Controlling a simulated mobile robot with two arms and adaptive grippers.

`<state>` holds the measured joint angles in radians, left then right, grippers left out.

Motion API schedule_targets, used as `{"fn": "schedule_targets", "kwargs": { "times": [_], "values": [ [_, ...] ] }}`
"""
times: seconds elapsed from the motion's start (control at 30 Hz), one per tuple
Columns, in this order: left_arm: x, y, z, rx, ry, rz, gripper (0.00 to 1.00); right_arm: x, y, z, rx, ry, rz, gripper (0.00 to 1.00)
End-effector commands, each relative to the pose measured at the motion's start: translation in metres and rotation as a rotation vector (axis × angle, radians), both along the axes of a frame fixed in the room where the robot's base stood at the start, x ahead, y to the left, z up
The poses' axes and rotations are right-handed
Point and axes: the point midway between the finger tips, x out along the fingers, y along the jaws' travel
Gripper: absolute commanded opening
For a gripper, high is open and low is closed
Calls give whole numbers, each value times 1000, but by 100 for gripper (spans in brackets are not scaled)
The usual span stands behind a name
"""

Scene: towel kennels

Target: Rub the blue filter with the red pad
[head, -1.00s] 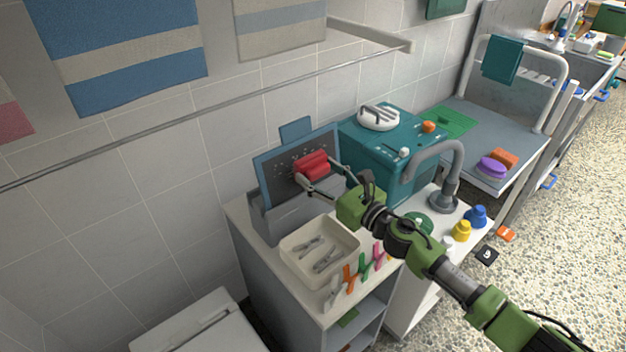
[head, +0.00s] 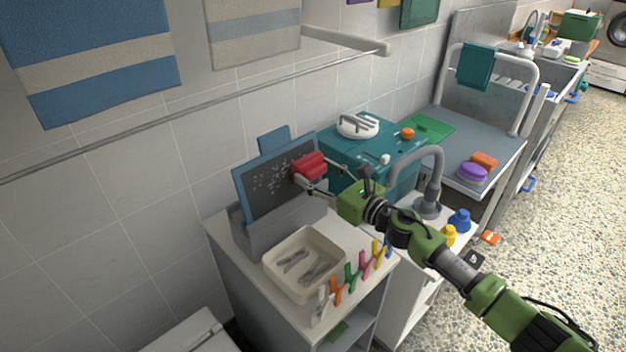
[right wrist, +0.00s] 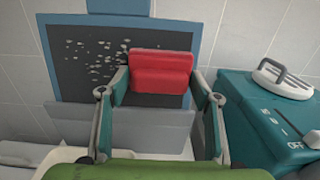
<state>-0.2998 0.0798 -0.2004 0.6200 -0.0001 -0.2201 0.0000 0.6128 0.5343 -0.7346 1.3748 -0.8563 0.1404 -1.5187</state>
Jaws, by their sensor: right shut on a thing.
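The blue filter (head: 241,185) is a blue-framed dark panel with a blue tab on top. It stands tilted in a grey holder (head: 283,228) on the white cabinet. Pale specks are scattered over its left and middle part, as the right wrist view of the filter (right wrist: 75,90) shows too. My right gripper (head: 312,171) is shut on the red pad (head: 309,166). The pad is in front of the filter's right side and seems to touch it; in the right wrist view the pad (right wrist: 161,72) hides the panel behind it. My left gripper is not in view.
A cream tray (head: 272,262) with grey pegs stands in front of the holder, with coloured clips on its right. The tiled wall and a rail are behind.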

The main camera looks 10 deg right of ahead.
Motion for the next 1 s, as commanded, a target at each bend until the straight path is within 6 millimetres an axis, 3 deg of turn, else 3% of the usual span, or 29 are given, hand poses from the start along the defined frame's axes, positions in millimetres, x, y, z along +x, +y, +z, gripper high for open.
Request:
{"fn": "schedule_targets", "kwargs": {
  "times": [0.13, 0.37, 1.0],
  "values": [
    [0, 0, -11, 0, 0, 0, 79, 10, -11, -2, 0, -1, -3, 41],
    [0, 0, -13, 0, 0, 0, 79, 11, -16, 0, 0, 0, -2, 41],
    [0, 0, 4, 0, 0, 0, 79, -9, 17, 0, 2, 0, 2, 41]
  ]
}}
